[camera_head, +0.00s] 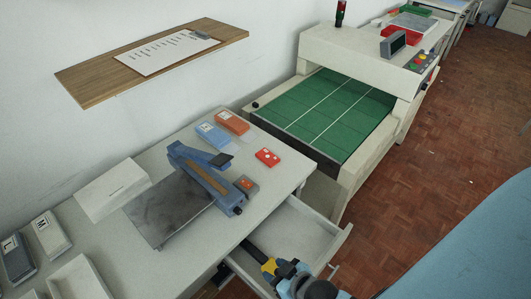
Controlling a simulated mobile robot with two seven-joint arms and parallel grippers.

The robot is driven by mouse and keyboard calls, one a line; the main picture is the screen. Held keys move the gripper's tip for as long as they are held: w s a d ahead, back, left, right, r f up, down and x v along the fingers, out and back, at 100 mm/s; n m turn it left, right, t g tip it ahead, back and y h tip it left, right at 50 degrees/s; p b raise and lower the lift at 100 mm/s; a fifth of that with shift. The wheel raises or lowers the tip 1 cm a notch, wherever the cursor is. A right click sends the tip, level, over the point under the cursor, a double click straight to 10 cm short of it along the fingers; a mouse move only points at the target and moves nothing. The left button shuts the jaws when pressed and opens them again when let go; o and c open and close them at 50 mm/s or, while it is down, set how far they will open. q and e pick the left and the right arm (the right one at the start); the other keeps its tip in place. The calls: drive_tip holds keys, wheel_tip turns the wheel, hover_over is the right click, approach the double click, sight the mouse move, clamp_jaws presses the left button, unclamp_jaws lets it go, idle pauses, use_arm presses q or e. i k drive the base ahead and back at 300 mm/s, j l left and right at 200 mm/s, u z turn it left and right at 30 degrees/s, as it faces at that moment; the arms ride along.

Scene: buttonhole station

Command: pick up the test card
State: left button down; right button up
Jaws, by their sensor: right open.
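I cannot make out a thing that is clearly the test card. A small red piece with white marks (267,157) lies flat near the back right of the white table (262,205); I cannot tell whether it is a card. My right gripper (250,248) has black fingers and a yellow part behind them. It is open at the table's front edge, by the left side of the pulled-out drawer (306,228). Nothing shows between its fingers. The visible drawer floor looks bare; its near left part is hidden by my gripper and arm. My left gripper is not in view.
A blue-grey machine (205,178) with a grey plate (165,212) stands mid-table. Boxes marked L (17,258) and M (50,235), a white box (112,188), and blue (213,136) and orange (232,122) boxes surround it. A green-belted conveyor (335,112) stands behind right.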

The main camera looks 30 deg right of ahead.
sight(267, 157)
drive_tip(key=k+l+u, duration=0.25)
drive_tip(key=l, duration=0.25)
drive_tip(key=k+l+u, duration=0.25)
drive_tip(key=l, duration=0.25)
drive_tip(key=k+l+u, duration=0.2)
drive_tip(key=l, duration=0.3)
drive_tip(key=k+l+u, duration=0.25)
drive_tip(key=l, duration=0.15)
drive_tip(key=k+l+u, duration=0.15)
drive_tip(key=l, duration=0.2)
drive_tip(key=l+u, duration=0.15)
drive_tip(key=l, duration=0.2)
drive_tip(key=k+l+u, duration=0.3)
drive_tip(key=l, duration=0.25)
drive_tip(key=l+u, duration=0.15)
drive_tip(key=l, duration=0.25)
drive_tip(key=k+l+u, duration=0.15)
drive_tip(key=l, duration=0.25)
drive_tip(key=i+l+u, duration=0.1)
drive_tip(key=l, duration=0.2)
drive_tip(key=i+l+u, duration=0.1)
drive_tip(key=l, duration=0.2)
drive_tip(key=i+l+u, duration=0.1)
drive_tip(key=l, duration=0.25)
